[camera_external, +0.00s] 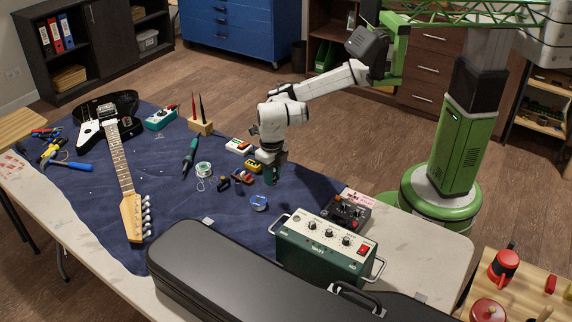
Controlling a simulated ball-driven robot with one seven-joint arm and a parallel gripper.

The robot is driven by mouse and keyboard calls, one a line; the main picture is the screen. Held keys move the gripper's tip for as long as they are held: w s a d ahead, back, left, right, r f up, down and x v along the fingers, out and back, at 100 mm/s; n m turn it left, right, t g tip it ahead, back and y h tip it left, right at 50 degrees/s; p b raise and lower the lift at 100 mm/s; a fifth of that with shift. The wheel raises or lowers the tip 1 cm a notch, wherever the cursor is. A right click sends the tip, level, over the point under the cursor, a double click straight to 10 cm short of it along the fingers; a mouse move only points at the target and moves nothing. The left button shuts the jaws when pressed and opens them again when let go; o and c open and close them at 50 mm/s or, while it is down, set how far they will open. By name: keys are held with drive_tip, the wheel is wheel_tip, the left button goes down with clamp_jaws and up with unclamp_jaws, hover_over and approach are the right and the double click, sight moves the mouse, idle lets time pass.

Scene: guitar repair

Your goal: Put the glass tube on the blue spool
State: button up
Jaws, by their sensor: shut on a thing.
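The blue spool (259,202) lies on the dark blue cloth, near the middle of the table. My gripper (271,179) points down over the cloth, just behind the spool and slightly to its right, apart from it. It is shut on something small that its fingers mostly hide. I cannot make out whether this is the glass tube. I cannot clearly pick out the glass tube anywhere else. Several small dark and reddish parts (237,178) lie on the cloth left of my gripper.
A green amplifier box (310,259) and a black pedal (347,211) stand right of the spool. A black case (215,270) fills the front. Cloth left of the blue spool is clear.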

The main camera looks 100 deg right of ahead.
drive_tip(key=s+d+r+n+p, duration=0.2)
drive_tip(key=s+d+r+p, duration=0.1)
drive_tip(key=s+d+p, duration=0.45)
hover_over(259, 200)
drive_tip(key=shift+n, duration=0.3)
wheel_tip(259, 200, down, 9)
drive_tip(key=shift+s+d+f, duration=0.1)
drive_tip(key=shift+s, duration=0.05)
drive_tip(key=shift+f, duration=0.15)
drive_tip(key=shift+w+f, duration=0.2)
drive_tip(key=shift+f, duration=1.4)
drive_tip(key=shift+f, duration=0.1)
drive_tip(key=o, duration=0.8)
